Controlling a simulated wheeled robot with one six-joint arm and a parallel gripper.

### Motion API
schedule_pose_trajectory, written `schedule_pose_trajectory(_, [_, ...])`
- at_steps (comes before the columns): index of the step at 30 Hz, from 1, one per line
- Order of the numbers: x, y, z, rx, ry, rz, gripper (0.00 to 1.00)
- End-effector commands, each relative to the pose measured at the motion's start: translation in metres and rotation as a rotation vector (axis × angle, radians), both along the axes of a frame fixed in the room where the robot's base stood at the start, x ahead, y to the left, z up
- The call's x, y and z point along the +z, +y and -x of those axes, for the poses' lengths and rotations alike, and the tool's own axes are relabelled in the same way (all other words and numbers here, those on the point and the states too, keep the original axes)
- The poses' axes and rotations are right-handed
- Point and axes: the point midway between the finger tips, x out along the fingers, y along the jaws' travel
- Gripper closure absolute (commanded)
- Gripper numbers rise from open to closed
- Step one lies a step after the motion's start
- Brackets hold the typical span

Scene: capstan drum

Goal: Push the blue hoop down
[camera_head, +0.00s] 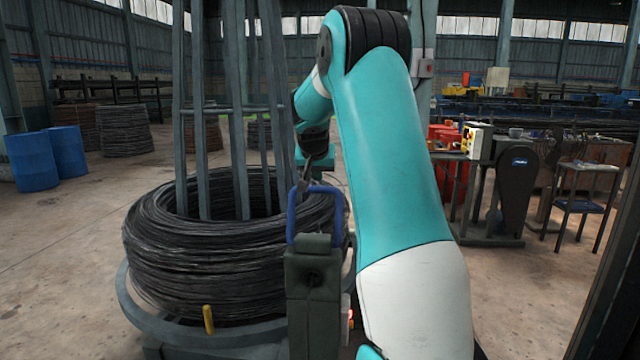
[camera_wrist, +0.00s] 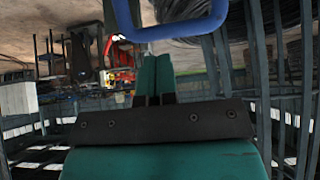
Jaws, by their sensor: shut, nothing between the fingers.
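The blue hoop (camera_head: 316,189) stands upright on top of a dark grey post (camera_head: 312,270) in the head view. In the wrist view the blue hoop (camera_wrist: 185,32) crosses the top edge, just past my fingertips. Its far part is cut off there. My gripper (camera_wrist: 153,60) has its two teal fingers together with nothing between them. In the head view my gripper (camera_head: 314,160) is just above and behind the hoop, partly hidden by my arm. I cannot tell whether the fingertips touch the hoop.
A large coil of black wire (camera_head: 210,265) lies around upright grey bars (camera_head: 241,150) left of the post. A yellow peg (camera_head: 208,320) stands on the ring below the coil. A workbench (camera_head: 490,190) stands at the right. Blue barrels (camera_head: 35,162) stand far left. Floor between is clear.

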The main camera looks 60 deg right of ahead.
Motion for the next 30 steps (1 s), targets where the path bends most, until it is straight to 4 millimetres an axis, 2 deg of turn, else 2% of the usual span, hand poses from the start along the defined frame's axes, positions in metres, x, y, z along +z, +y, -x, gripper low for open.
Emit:
schedule_pose_trajectory(6, [-0.034, -0.026, -0.012, -0.002, 0.003, -0.003, 1.0])
schedule_pose_trajectory(12, [-0.048, -0.046, -0.023, -0.003, 0.001, -0.001, 1.0])
schedule_pose_trajectory(18, [-0.053, -0.052, -0.026, -0.001, 0.0, 0.0, 1.0])
schedule_pose_trajectory(30, [-0.053, -0.051, -0.027, 0.001, 0.003, -0.006, 1.0])
